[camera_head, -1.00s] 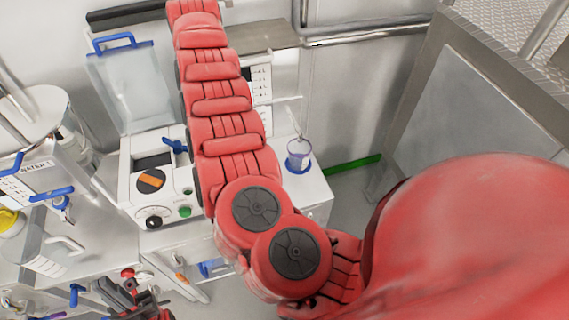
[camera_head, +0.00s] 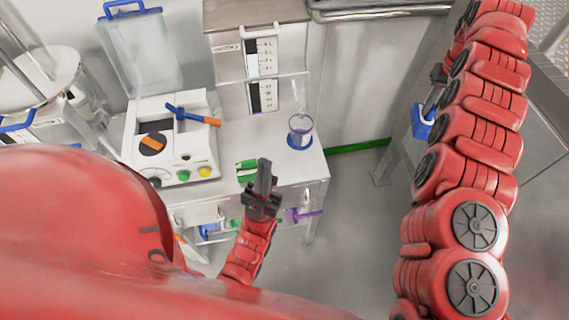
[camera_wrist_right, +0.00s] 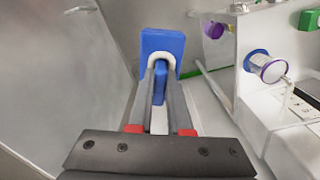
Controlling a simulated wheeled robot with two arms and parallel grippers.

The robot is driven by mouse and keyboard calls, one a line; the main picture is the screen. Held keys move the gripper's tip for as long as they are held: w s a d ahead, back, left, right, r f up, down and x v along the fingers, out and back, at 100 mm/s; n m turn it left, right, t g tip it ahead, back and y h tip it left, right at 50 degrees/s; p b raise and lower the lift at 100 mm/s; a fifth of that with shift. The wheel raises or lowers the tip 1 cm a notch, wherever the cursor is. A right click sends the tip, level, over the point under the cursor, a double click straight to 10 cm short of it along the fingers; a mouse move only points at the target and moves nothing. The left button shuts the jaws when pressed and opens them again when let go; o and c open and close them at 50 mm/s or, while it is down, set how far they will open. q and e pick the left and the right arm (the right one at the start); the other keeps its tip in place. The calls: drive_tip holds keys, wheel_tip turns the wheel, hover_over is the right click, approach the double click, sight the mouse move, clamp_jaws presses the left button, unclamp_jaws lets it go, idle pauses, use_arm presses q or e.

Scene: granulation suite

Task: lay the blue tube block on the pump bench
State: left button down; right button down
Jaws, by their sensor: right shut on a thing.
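The blue tube block (camera_head: 422,122) is at the right in the head view, partly hidden behind my right arm. In the right wrist view the blue block (camera_wrist_right: 162,42) sits at the fingertips of my right gripper (camera_wrist_right: 160,95), which is shut on it. It is held out over the floor, right of the bench and apart from it. The white bench (camera_head: 235,140) that carries the pump-like device stands centre left. My left gripper (camera_head: 263,180) is at the bench's front edge; its finger gap does not show clearly.
A white device with an orange knob (camera_head: 152,142) stands on the bench's left. A purple-liquid beaker (camera_head: 300,130) stands on its right. A green piece (camera_head: 246,170) lies by my left gripper. Bench top between device and beaker is clear. A grey panelled structure (camera_wrist_right: 60,80) flanks the block.

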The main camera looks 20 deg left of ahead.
drive_tip(key=s+a+f+n+p, duration=0.25)
drive_tip(key=s+a+f, duration=0.25)
drive_tip(key=a, duration=0.4)
drive_tip(key=s+a+f+n+p, duration=0.25)
drive_tip(key=s+a+f, duration=0.2)
drive_tip(key=a, duration=0.45)
drive_tip(key=s+a+f+p, duration=0.2)
drive_tip(key=s+a, duration=0.1)
drive_tip(key=s, duration=0.6)
drive_tip(key=s+a+f+p, duration=0.1)
drive_tip(key=s+a+f, duration=0.15)
drive_tip(key=s, duration=0.55)
drive_tip(key=w+a+f+b, duration=0.1)
drive_tip(key=w+a+b, duration=0.2)
drive_tip(key=w, duration=0.4)
drive_tip(key=w+a+f+b, duration=0.1)
drive_tip(key=w+a+b, duration=0.2)
drive_tip(key=w, duration=0.3)
drive_tip(key=shift+w+a, duration=0.15)
drive_tip(key=shift+w, duration=0.25)
drive_tip(key=shift+w, duration=0.15)
